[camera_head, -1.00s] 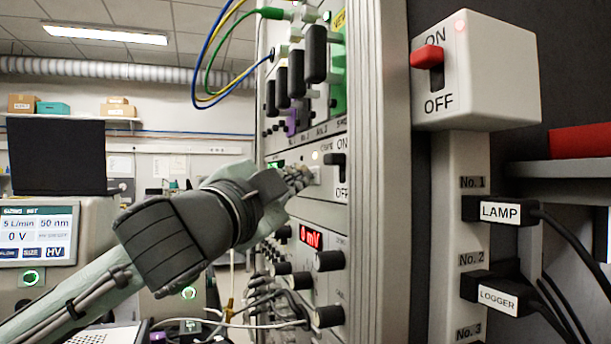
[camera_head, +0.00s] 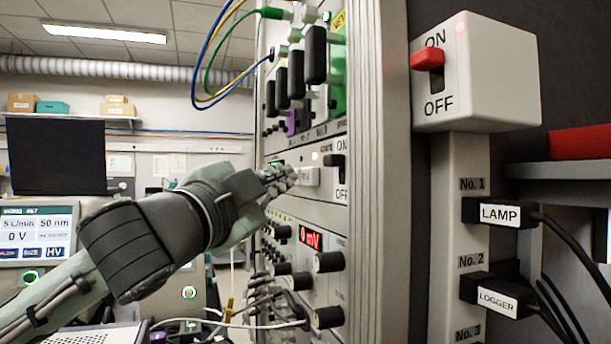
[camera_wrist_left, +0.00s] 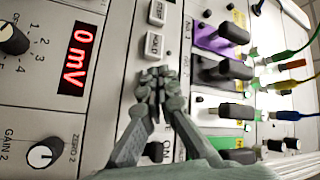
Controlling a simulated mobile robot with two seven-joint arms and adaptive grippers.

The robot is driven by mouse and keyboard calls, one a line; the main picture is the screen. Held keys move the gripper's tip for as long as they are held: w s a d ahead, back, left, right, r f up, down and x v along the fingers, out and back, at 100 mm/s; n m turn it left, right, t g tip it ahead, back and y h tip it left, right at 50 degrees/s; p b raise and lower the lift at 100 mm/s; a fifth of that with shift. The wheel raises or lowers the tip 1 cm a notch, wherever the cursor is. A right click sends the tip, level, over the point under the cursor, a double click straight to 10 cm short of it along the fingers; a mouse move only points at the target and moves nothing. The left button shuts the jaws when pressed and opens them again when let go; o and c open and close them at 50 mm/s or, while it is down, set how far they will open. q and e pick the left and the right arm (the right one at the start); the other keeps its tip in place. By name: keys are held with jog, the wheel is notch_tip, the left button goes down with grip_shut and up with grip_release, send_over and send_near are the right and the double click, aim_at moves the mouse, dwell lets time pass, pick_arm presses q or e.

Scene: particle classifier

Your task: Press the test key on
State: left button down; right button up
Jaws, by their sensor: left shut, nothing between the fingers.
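My left gripper (camera_head: 282,180) is shut and empty, with its fingertips close to the face of the instrument rack. A small white key (camera_head: 306,176) shows just right of the fingertips in the head view; its label is too small to read there. In the left wrist view, the gripper (camera_wrist_left: 158,77) is near a labelled white key (camera_wrist_left: 155,45), with another white key (camera_wrist_left: 157,12) beyond it. I cannot tell for sure which one is the test key. The fingers hide part of the panel, and contact cannot be told. My right gripper is out of view.
A black ON/OFF switch (camera_head: 335,160) sits right of the white key. Below are a red 0 mV display (camera_head: 310,238) and black knobs (camera_head: 328,262). Black plugs (camera_head: 315,55) and cables are above. A red rocker switch (camera_head: 428,57) is on a box at right.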

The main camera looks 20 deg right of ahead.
pick_arm(q)
jog(key=a, duration=0.5)
jog(key=shift+p, duration=0.3)
dwell(0.9)
